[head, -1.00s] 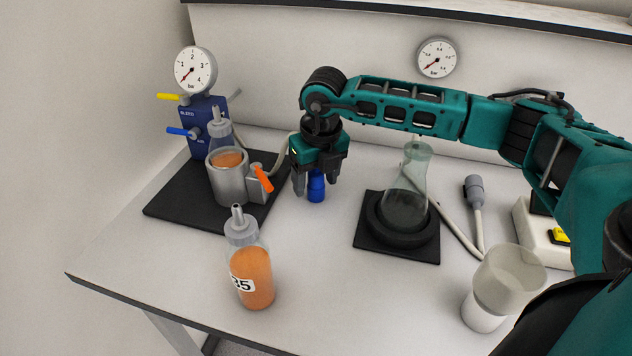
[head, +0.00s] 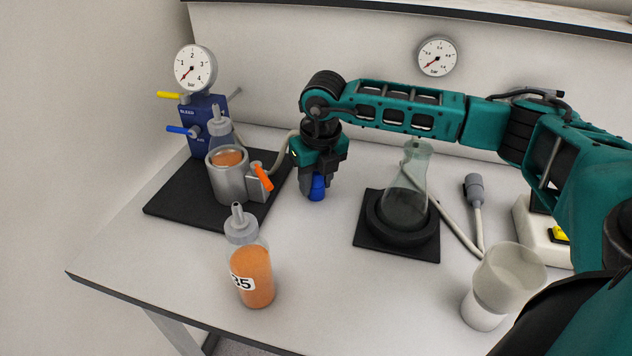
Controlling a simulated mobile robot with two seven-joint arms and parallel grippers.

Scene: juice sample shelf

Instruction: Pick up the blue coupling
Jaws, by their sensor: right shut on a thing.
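The blue coupling (head: 317,187) is upright at the middle back of the bench, right of the black mat. My right gripper (head: 313,190) points down over it and is shut on it. The fingers cover part of the coupling's left side and top. I cannot tell whether its bottom rests on the bench. My left gripper is not in view.
Left stand: blue gauge block (head: 203,122), metal cup (head: 228,175) and orange lever (head: 263,176) on a black mat (head: 180,207). A bottle of orange juice (head: 250,270) stands in front. Right: glass flask (head: 406,195), grey-ended hose (head: 475,190), clear-topped white cup (head: 490,300).

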